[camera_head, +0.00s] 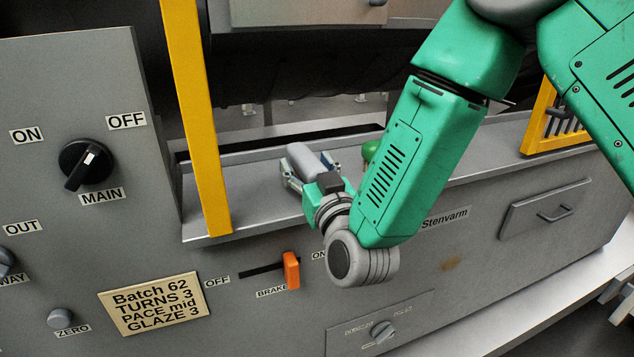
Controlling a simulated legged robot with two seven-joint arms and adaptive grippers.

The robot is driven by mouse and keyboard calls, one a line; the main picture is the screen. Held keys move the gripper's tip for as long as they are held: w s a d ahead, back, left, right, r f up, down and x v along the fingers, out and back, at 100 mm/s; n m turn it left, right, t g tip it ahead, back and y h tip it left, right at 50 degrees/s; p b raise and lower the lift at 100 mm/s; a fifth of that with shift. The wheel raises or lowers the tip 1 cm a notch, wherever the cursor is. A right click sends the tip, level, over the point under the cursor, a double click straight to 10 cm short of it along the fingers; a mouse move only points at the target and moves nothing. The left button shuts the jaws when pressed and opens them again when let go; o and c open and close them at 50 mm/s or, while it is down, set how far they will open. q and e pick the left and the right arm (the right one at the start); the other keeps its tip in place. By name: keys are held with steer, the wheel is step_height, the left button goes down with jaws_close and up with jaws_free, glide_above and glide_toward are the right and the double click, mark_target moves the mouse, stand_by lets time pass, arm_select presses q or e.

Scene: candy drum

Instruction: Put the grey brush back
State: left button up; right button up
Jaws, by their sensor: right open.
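A light grey cylinder (304,159), which looks like the grey brush or part of it, lies on the grey ledge at the machine's front. My right gripper (308,172) reaches down to it, with its open fingers on either side of the cylinder. I cannot tell whether the fingers touch it. The wrist hides the cylinder's near end. My left gripper is not in view.
A green object (370,152) sits just right of my gripper, partly behind my arm. A yellow post (197,120) stands left of it. The panel carries the MAIN knob (86,164) and an orange BRAKE lever (291,270). A yellow-framed grille (556,122) is at right.

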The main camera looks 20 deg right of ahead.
steer(key=s+f+b, duration=0.1)
steer(key=s+b, duration=0.1)
steer(key=s, duration=0.9)
steer(key=shift+s+d+f, duration=0.2)
steer(key=shift+s+f, duration=0.15)
steer(key=shift+f, duration=0.05)
steer(key=s+d+f+g, duration=0.1)
steer(key=s+f+g, duration=0.15)
steer(key=f, duration=0.55)
steer(key=s+d+f+g+y, duration=0.1)
steer(key=f+g, duration=0.3)
steer(key=f, duration=0.3)
steer(key=s+d+f+g, duration=0.1)
steer(key=s+f+g, duration=0.15)
steer(key=f, duration=0.55)
steer(key=s+d+f+g, duration=0.4)
steer(key=s+f, duration=0.3)
steer(key=s, duration=0.2)
steer(key=s+d+f+g+h, duration=0.1)
steer(key=s+d+f+g, duration=0.3)
steer(key=s, duration=0.6)
step_height(320, 180, down, 4)
steer(key=shift+r+g+h, duration=0.15)
steer(key=shift+g+h, duration=0.15)
steer(key=shift+g, duration=0.8)
